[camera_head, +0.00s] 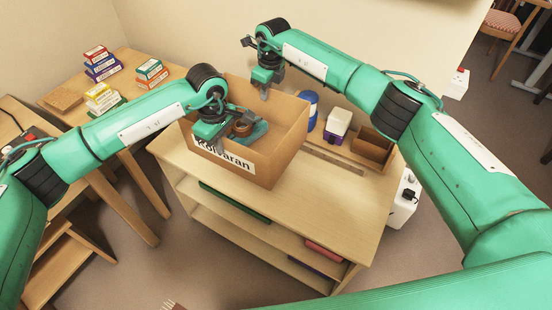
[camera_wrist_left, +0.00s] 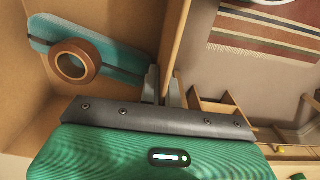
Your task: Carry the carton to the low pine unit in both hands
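The carton (camera_head: 278,148) is an open brown cardboard box with printed lettering on its near side. It stands upright over the top of a low pale-wood unit (camera_head: 215,210) with open shelves and looks to rest on it. Inside lie a brown tape roll (camera_wrist_left: 75,62) and a teal flat item (camera_wrist_left: 122,68). My left gripper (camera_wrist_left: 166,88) has its fingers on both sides of one carton wall and looks closed on it. My right gripper (camera_head: 264,90) is at the carton's far wall, with a fingertip over the rim; its grip is unclear.
A wooden table (camera_head: 128,65) at the left holds stacks of small coloured boxes (camera_head: 102,65). A blue container (camera_head: 310,110), a white-and-purple container (camera_head: 338,122) and an open brown box (camera_head: 372,148) stand behind the carton. The unit's front right top is clear.

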